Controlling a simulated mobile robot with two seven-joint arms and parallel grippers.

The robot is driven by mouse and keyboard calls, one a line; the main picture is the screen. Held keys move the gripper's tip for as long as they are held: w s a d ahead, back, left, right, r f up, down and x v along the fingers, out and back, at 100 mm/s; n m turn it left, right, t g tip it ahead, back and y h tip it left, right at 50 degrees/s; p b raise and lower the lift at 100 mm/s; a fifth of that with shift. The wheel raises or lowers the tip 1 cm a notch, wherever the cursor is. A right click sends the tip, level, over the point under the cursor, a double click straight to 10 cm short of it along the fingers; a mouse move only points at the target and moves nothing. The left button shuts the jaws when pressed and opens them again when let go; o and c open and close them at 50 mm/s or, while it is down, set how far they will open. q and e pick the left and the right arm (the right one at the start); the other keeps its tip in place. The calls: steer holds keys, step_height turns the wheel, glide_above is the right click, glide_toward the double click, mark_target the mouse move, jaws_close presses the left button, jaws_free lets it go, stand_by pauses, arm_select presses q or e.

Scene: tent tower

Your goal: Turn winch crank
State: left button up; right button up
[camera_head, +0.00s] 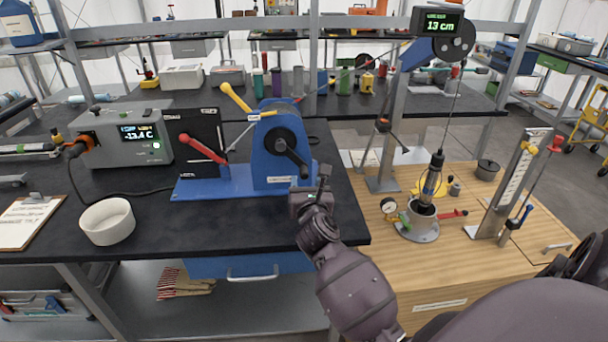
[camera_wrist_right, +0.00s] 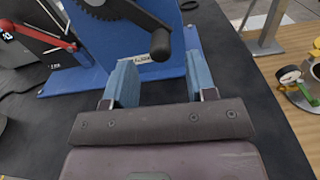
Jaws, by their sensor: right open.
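The blue winch (camera_head: 277,135) stands on a blue base on the black bench. Its black crank (camera_head: 290,156) is on the near face, with the arm slanting down to the right and ending in a knob. In the right wrist view the crank's round black knob (camera_wrist_right: 160,45) shows just beyond and between the fingertips. My right gripper (camera_head: 311,187) is just below and to the right of the crank, and it also shows in the right wrist view (camera_wrist_right: 160,83). Its two blue fingers are apart, with nothing between them. My left gripper is out of view.
A red lever (camera_head: 203,150) and a yellow lever (camera_head: 236,98) stick out left of the winch. A grey control box (camera_head: 128,135) and a white bowl (camera_head: 107,221) are further left. A wooden bench (camera_head: 450,270) carries a rope-hung cylinder (camera_head: 431,180) under a display reading 13 cm.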

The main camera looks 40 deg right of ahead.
mark_target(305, 177)
steer(key=shift+x, duration=2.35)
steer(key=shift+c, duration=0.4)
jaws_close()
